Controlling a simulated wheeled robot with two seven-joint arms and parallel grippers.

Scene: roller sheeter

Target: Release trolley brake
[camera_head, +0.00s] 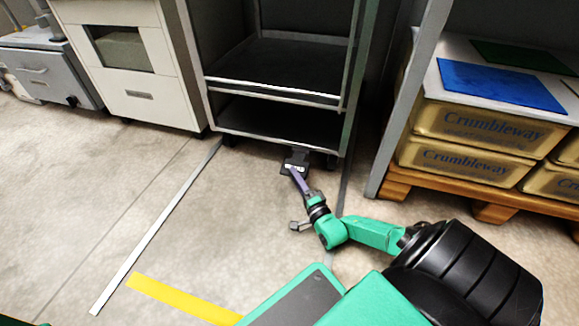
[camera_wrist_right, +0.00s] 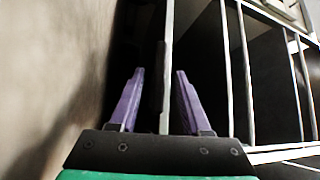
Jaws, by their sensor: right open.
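The trolley (camera_head: 280,137) is a grey shelved rack in the upper middle of the head view. A small black piece with a pale label (camera_head: 297,158), which looks like its brake pedal, sticks out low at its front edge. My right gripper (camera_head: 293,170) reaches it from the front with its purple fingers; I cannot tell whether they touch. In the right wrist view my right gripper (camera_wrist_right: 160,72) is open, with a dark strip and a pale trolley rail (camera_wrist_right: 165,115) showing between the fingers. My left gripper is not in view.
A pale cabinet (camera_head: 150,105) stands left of the trolley. On the right, a wooden pallet (camera_head: 440,188) bears several tan crates (camera_head: 470,130) beside a grey post (camera_head: 400,110). The floor in front is clear, with a white line (camera_head: 150,235) and a yellow line (camera_head: 180,298).

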